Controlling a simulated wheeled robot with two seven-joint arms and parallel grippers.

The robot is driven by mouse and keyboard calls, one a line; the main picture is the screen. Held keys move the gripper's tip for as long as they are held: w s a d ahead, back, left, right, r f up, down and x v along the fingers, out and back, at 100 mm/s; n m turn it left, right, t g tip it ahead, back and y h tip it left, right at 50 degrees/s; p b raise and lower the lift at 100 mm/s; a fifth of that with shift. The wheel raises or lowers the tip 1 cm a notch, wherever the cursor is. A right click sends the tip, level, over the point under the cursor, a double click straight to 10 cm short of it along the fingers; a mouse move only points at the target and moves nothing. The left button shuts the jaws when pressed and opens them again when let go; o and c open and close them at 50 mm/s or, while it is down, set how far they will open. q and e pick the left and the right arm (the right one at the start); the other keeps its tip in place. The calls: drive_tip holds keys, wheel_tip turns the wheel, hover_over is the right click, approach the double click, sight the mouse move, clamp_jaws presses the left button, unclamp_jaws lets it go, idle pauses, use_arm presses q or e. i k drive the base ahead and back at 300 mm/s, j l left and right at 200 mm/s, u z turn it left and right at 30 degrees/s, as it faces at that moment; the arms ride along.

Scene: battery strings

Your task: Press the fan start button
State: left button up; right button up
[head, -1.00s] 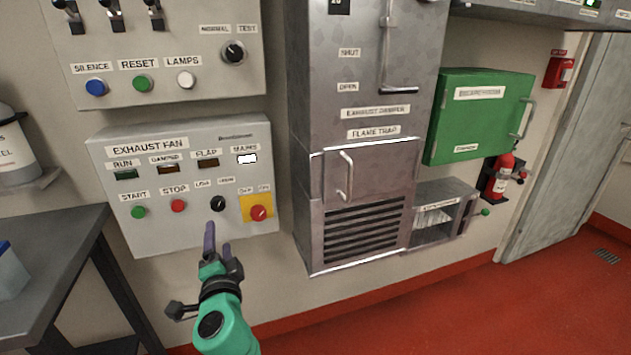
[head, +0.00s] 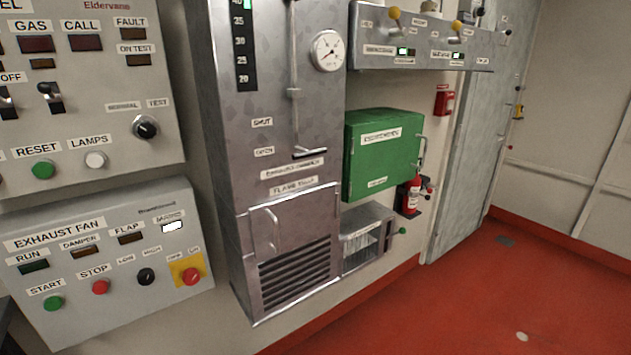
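The green start button (head: 53,303) is at the lower left of the grey exhaust fan panel (head: 105,322), under its START label. The red stop button (head: 101,287) is to its right. The RUN lamp (head: 34,267) looks dark green and unlit, while the far right lamp (head: 172,226) glows white. A black low/high knob (head: 146,276) and a red rotary switch (head: 191,276) on a yellow plate are further right. Neither of my grippers shows in the head view.
Another control panel (head: 75,180) is above the fan panel. A steel damper cabinet (head: 225,180) with a lever, gauge and louvred grille stands to the right. A green box (head: 368,160) and a red extinguisher (head: 409,198) are beyond it. The red floor (head: 430,300) at right is largely clear.

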sight(53, 304)
drive_tip(key=u, duration=1.35)
